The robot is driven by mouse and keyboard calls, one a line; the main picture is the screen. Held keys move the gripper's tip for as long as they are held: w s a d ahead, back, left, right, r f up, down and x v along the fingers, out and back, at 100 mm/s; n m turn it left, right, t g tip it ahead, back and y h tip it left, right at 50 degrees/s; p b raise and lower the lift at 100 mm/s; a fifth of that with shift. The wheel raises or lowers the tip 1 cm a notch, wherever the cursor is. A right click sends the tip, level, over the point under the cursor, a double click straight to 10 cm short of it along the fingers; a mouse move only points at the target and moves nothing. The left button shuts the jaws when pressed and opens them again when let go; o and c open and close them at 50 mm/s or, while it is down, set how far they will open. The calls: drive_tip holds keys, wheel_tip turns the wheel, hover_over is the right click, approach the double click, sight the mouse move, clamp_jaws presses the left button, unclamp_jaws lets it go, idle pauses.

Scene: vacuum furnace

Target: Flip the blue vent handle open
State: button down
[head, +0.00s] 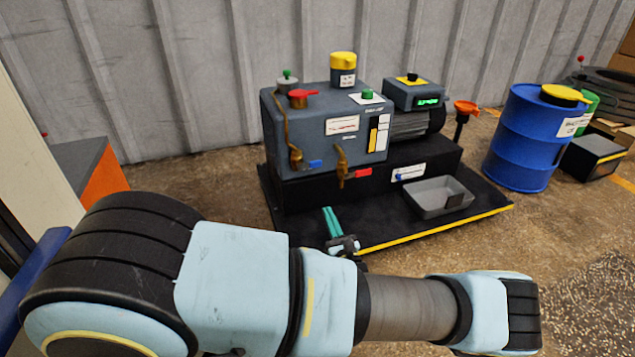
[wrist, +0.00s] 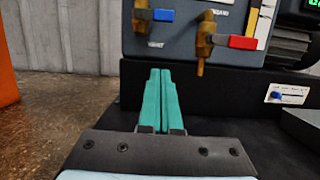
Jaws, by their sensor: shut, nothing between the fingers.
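The blue handle (head: 315,164) sits on a brass valve at the lower left of the grey machine's front face and points to the right. It also shows at the top of the wrist view (wrist: 163,15), lying about level. My gripper (head: 330,212) is in front of the machine's black base, below the blue handle and apart from it. In the wrist view its two teal fingers (wrist: 160,72) are together with nothing between them, pointing at the dark base.
A red handle (head: 362,173) on a second brass valve is right of the blue one. A small blue lever (head: 403,177) is on the base. A grey tray (head: 437,197) lies on the black platform (head: 385,234). A blue drum (head: 525,140) stands right.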

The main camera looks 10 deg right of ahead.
sight(310, 165)
drive_tip(key=shift+w, duration=0.1)
drive_tip(key=w+a+r+b, duration=0.1)
drive_tip(key=w+r+b, duration=0.4)
drive_tip(key=w, duration=0.4)
drive_tip(key=shift+w+a+r, duration=0.2)
drive_tip(key=shift+r, duration=0.55)
drive_tip(key=shift+d+r+n+y+p, duration=0.2)
drive_tip(key=shift+n+p, duration=0.35)
drive_tip(key=shift+p, duration=0.2)
drive_tip(key=shift+d+r+n+y+p, duration=0.1)
drive_tip(key=shift+r+n+p, duration=0.1)
drive_tip(key=shift+n+p, duration=0.45)
